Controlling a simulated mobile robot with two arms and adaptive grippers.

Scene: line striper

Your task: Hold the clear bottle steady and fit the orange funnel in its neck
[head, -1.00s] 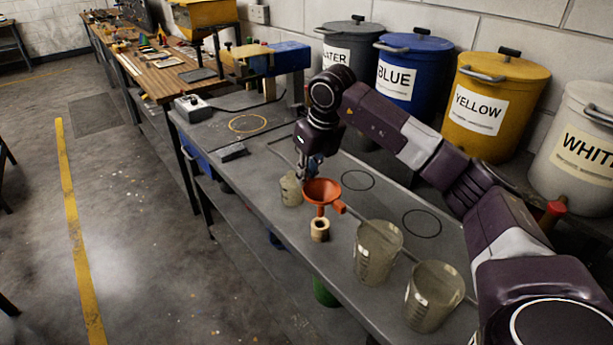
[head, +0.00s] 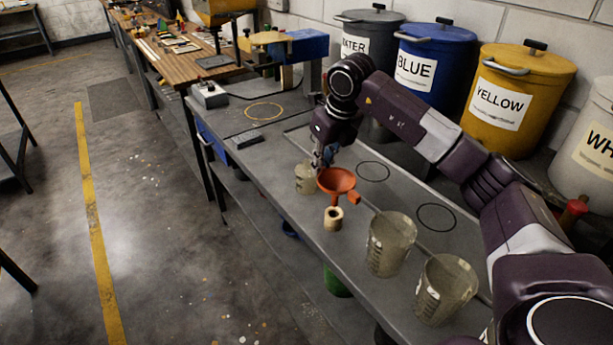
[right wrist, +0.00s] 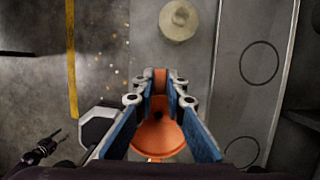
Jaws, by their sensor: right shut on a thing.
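The orange funnel (head: 337,181) is upright, its stem pointing down at a small wooden ring block (head: 334,217). I cannot tell whether the stem tip is inside the block. A small dark claw, seemingly my left gripper (right wrist: 42,148), is over the floor.
Two cloudy measuring cups (head: 390,243) and (head: 445,288) stand on the bench right of the funnel. Black circles (head: 373,171) mark bare bench behind them. Labelled buckets (head: 433,68) line the wall. The bench's front edge is close to the wooden block.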

